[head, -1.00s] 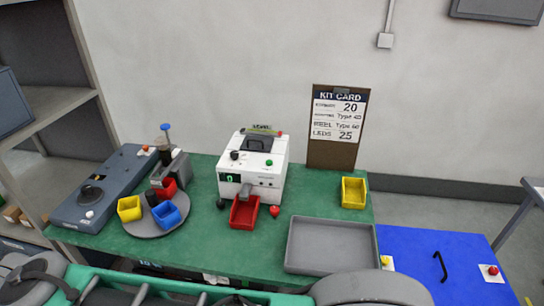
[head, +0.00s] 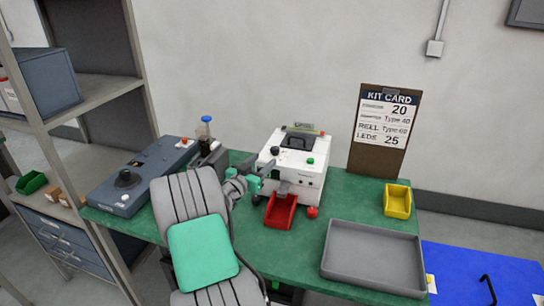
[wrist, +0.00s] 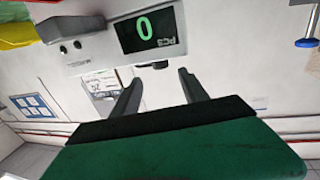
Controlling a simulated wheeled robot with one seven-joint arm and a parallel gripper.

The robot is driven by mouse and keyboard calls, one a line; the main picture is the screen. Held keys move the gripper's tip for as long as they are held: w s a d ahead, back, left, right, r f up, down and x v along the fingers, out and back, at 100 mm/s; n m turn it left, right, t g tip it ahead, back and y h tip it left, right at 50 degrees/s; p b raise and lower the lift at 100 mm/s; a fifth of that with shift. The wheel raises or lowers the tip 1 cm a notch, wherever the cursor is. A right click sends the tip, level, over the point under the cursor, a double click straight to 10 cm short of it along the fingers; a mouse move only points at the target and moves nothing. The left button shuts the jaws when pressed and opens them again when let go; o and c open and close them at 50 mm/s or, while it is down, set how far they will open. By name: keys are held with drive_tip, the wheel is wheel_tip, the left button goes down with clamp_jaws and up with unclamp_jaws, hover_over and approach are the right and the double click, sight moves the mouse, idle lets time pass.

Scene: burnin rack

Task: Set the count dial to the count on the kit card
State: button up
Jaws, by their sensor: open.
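The white counting machine (head: 292,165) stands on the green table. A black knob (head: 275,150), which looks like the count dial, sits on its sloped top; its marks are too small to read. In the wrist view the machine's display (wrist: 148,32) reads 0. The kit card (head: 388,118) stands at the back and shows 20, Type 40, REEL Type 60 and LEDS 25; its smaller words are blurred. My gripper (head: 262,182) is at the machine's front left, below the knob. In the wrist view my gripper (wrist: 159,75) has its fingers apart with nothing between them.
A red bin (head: 280,211) is at the machine's front, beside a red knob (head: 312,212). A grey tray (head: 373,257) and yellow bin (head: 397,200) lie right. A blue-grey unit (head: 138,180) stands left. My arm hides the turntable area.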

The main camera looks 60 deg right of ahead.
sight(273, 151)
drive_tip(key=d+p, duration=0.2)
drive_tip(key=d, duration=0.5)
drive_tip(key=shift+s+r, duration=0.1)
drive_tip(key=shift+r, duration=0.05)
clamp_jaws()
